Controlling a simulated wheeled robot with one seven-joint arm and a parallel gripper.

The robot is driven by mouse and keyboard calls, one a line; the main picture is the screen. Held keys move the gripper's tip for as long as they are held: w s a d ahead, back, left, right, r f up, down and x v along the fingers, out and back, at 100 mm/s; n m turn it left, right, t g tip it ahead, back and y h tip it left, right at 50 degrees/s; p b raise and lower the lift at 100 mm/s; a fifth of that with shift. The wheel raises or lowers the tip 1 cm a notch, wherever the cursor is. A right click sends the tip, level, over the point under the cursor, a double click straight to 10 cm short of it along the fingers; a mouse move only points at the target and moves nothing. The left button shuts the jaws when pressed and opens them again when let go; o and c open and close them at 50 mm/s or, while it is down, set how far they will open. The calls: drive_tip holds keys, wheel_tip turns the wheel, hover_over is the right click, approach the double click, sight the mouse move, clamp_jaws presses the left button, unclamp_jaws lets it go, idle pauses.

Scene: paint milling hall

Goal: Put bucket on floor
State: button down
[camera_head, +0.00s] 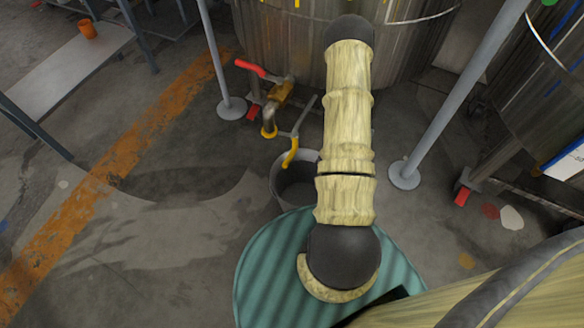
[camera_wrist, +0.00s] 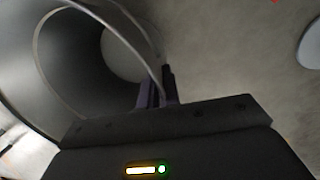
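The grey bucket (camera_head: 296,190) shows in the head view below a yellow-ended valve and pipe, partly hidden by my arm. I cannot tell there whether its bottom touches the floor (camera_head: 190,240). In the wrist view the open bucket (camera_wrist: 75,65) fills the upper left, its inside facing the camera, with a thin curved band running to my fingers. My gripper (camera_wrist: 158,88) has its fingers close together on that band; whether it is rim or handle is unclear. The gripper is hidden in the head view.
A large metal tank (camera_head: 285,40) stands behind the bucket, with a red-handled valve (camera_head: 251,68) low on it. Grey posts (camera_head: 404,174) and (camera_head: 231,108) stand at either side. Open floor lies to the left, crossed by an orange stripe (camera_head: 90,195).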

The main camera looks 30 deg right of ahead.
sight(296, 163)
drive_tip(key=w+a+b, duration=0.1)
drive_tip(key=w+a, duration=0.1)
drive_tip(key=w, duration=0.1)
drive_tip(key=w+a+b, duration=0.1)
drive_tip(key=w+a, duration=0.1)
drive_tip(key=w, duration=0.1)
drive_tip(key=w+a+b, duration=0.1)
drive_tip(key=w+a, duration=0.2)
drive_tip(key=shift+w+f, duration=0.1)
drive_tip(key=shift+w, duration=0.2)
drive_tip(key=shift+w+a, duration=0.15)
drive_tip(key=shift+w, duration=0.1)
wheel_tip(296, 163, down, 4)
drive_tip(key=b, duration=0.3)
drive_tip(key=shift+r+b, duration=0.25)
drive_tip(key=shift+b, duration=0.05)
drive_tip(key=shift+r, duration=0.1)
drive_tip(key=c, duration=1.6)
unclamp_jaws()
